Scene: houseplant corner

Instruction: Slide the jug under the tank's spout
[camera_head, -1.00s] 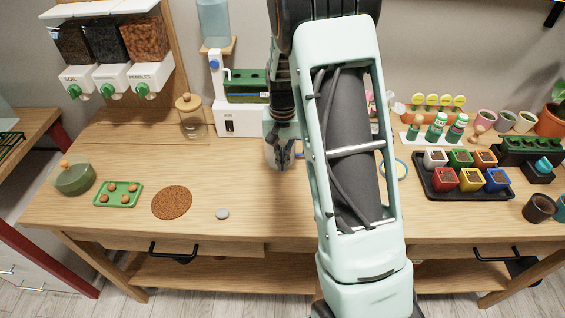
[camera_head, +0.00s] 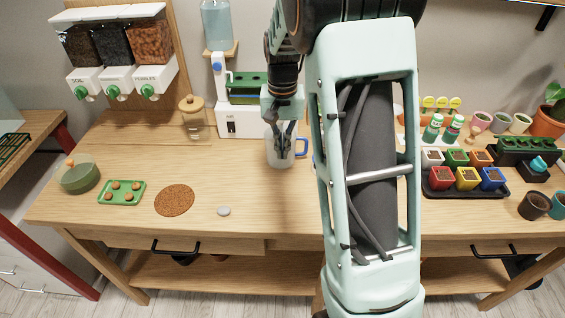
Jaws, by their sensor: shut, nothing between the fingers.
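The jug (camera_head: 281,161) is clear with a blue handle (camera_head: 301,146) on its right side. It stands upright on the wooden table, right of and in front of the tank's white base. The tank (camera_head: 216,27) is a pale blue container on a wooden shelf at the back, with a white and blue spout (camera_head: 218,68) below it. My gripper (camera_head: 284,150) points down, shut and empty, and overlaps the jug in the picture. I cannot tell whether the fingers are inside the jug, touching it or in front of it.
A white unit (camera_head: 236,121) and a green tray (camera_head: 245,82) stand beside the spout. A lidded glass jar (camera_head: 192,124) is left of it. My arm hides the table's right middle.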

